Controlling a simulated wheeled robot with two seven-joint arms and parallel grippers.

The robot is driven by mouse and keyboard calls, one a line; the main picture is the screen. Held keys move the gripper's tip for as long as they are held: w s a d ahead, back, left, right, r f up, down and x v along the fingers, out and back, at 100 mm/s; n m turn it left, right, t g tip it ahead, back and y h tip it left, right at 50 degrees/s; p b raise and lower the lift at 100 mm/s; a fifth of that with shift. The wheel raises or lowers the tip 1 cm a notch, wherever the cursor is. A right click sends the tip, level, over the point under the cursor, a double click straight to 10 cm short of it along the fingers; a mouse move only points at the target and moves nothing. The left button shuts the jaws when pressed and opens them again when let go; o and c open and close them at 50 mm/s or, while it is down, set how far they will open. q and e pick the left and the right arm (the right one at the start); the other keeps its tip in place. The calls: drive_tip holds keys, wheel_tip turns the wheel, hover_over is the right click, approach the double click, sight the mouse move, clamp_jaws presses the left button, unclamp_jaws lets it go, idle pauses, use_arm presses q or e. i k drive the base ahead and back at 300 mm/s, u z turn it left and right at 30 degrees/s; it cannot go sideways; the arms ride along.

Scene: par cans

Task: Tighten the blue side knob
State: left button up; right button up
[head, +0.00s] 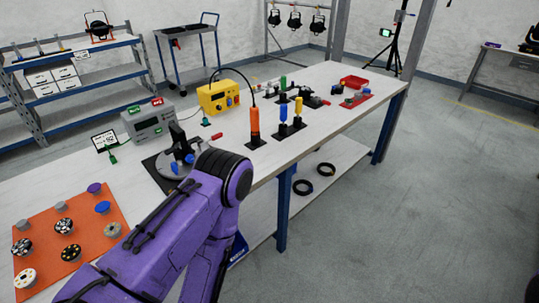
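A dark device with a round grey base (168,165) and a black upright part stands on a black mat on the near part of the long table. Small blue knobs (175,168) show on its side facing me; I cannot tell which one is the side knob or how tight it is. A loose-looking blue knob (102,207) also sits on the orange mat (84,268) at the lower left. My purple arm rises from the bottom edge, its elbow just right of the device, and hides part of the table. Neither gripper is in view.
The orange mat holds several round knobs. Behind the device are a grey box (147,121) and a yellow box (217,98). An orange-handled tool (254,122) and blue and yellow ones stand upright to the right. Bare white tabletop lies between them.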

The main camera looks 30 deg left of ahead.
sight(190, 158)
drive_tip(key=z, duration=0.9)
drive_tip(key=i, duration=2.2)
drive_tip(key=u, duration=3.8)
